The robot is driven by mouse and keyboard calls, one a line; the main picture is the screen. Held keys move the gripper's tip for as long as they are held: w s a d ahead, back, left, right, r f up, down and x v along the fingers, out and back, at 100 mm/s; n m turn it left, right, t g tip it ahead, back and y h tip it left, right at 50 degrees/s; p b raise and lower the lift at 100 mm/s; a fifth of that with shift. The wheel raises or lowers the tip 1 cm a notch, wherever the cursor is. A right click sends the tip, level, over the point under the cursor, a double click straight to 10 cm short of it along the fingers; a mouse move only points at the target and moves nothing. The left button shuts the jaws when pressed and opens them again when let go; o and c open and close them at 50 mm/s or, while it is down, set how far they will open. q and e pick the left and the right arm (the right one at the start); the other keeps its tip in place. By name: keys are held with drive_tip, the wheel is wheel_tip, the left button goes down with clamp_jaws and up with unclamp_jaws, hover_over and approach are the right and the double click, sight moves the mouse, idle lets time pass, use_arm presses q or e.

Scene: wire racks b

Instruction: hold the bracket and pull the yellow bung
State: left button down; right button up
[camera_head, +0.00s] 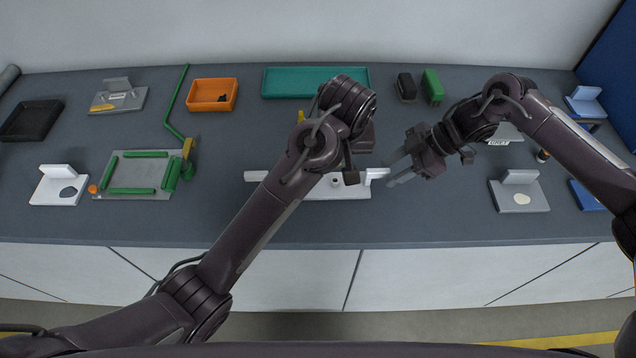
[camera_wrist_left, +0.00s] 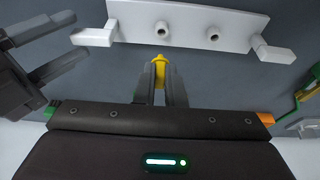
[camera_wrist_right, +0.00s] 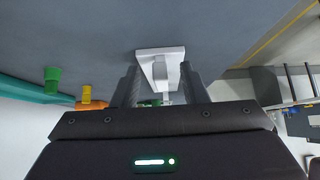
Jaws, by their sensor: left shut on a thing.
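The white bracket (camera_head: 350,190) lies mid-table, a long piece with a tab at each end. It also shows at the top of the left wrist view (camera_wrist_left: 185,22), with two round bosses. My left gripper (camera_wrist_left: 160,76) is shut on the yellow bung (camera_wrist_left: 160,58), whose tip shows between its fingers beside the bracket. In the head view my left wrist hides these fingers. I cannot tell whether the bung still touches the bracket. My right gripper (camera_head: 396,171) is open and empty by the bracket's right tab (camera_head: 377,173). A white piece (camera_wrist_right: 160,52) shows beyond its fingers.
A teal tray (camera_head: 316,69) and an orange box (camera_head: 213,108) stand at the back. A grey plate with green bars (camera_head: 140,193) lies left. A grey block (camera_head: 518,196) stands right. Bare tabletop lies between the bracket and that block.

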drive_tip(key=v, duration=1.2)
